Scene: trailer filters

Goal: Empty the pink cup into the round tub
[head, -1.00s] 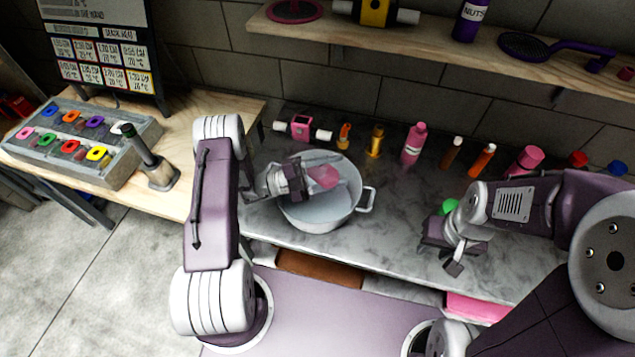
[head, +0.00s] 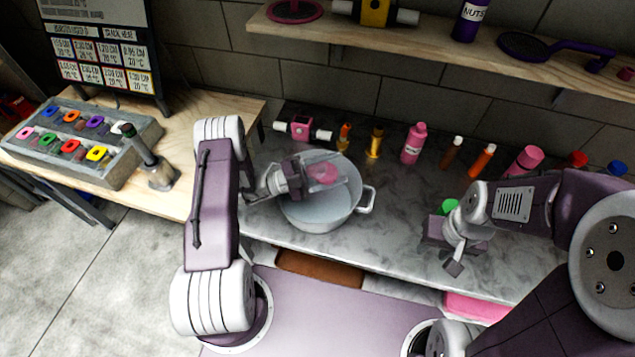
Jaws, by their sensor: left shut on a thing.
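The round tub (head: 318,217) is a light grey pot with handles on the marble counter. The pink cup (head: 324,174) is over the tub's opening, near its back rim, in my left gripper (head: 308,178). The gripper is shut on the cup and partly hides it. The cup's exact tilt and its contents are hard to make out. The tub's inside looks pale, and I cannot tell whether anything lies in it. My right gripper (head: 452,252) is low over the counter to the right of the tub, its fingers too unclear to read.
A row of small bottles, including a pink bottle (head: 414,143), stands along the wall behind the tub. A green item (head: 447,207) is beside my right gripper. A grey tray (head: 85,145) of coloured pieces lies on the wooden table at left. A wooden shelf (head: 430,50) runs above.

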